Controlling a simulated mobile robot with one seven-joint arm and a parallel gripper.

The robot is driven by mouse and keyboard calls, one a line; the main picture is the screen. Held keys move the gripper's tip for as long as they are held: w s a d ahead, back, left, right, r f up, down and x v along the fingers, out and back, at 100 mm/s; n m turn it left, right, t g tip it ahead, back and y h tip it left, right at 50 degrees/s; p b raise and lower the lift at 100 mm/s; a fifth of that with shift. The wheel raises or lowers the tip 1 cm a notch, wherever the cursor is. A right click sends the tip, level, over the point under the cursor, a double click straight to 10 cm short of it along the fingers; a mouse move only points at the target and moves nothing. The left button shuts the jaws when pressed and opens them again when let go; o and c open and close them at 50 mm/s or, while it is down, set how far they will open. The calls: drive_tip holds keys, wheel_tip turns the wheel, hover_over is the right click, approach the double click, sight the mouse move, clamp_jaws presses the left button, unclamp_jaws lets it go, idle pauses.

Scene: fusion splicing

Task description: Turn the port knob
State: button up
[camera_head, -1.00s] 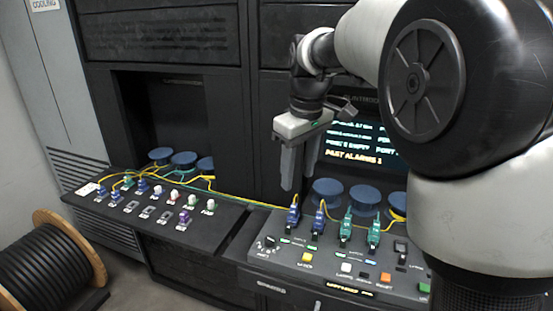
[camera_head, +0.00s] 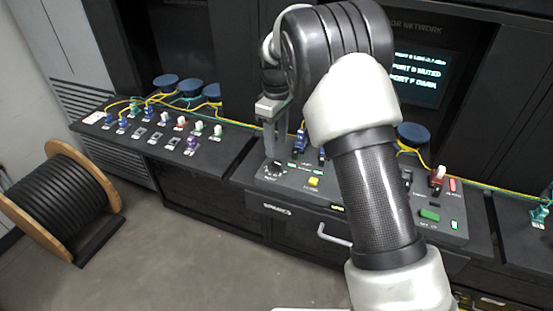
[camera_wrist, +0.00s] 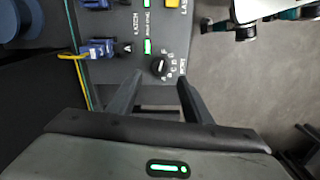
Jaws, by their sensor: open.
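The port knob (camera_head: 273,171) is a small black round knob with a dial of markings at the left end of the sloped grey console. In the wrist view the knob (camera_wrist: 159,66) has a light pointer mark and printed markings around it. My gripper (camera_head: 276,152) points down just above the knob in the head view. In the wrist view my gripper (camera_wrist: 159,80) is open, its two fingers apart, with the knob between and slightly beyond the fingertips. I see no contact with the knob.
A yellow button (camera_head: 313,182) and a blue connector (camera_head: 301,142) with yellow fibre stand near the knob. A green button (camera_head: 429,214) is farther right. A screen (camera_head: 420,78) shows port text. A cable reel (camera_head: 65,205) stands at left. My arm hides the console's middle.

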sight(277, 163)
wheel_tip(277, 163, down, 7)
idle(0.3)
drive_tip(key=c, duration=1.1)
drive_tip(key=shift+m, duration=0.5)
drive_tip(key=m, duration=0.4)
drive_tip(key=shift+m, duration=0.3)
drive_tip(key=m, duration=0.6)
drive_tip(key=shift+r, duration=0.1)
drive_tip(key=shift+m, duration=0.3)
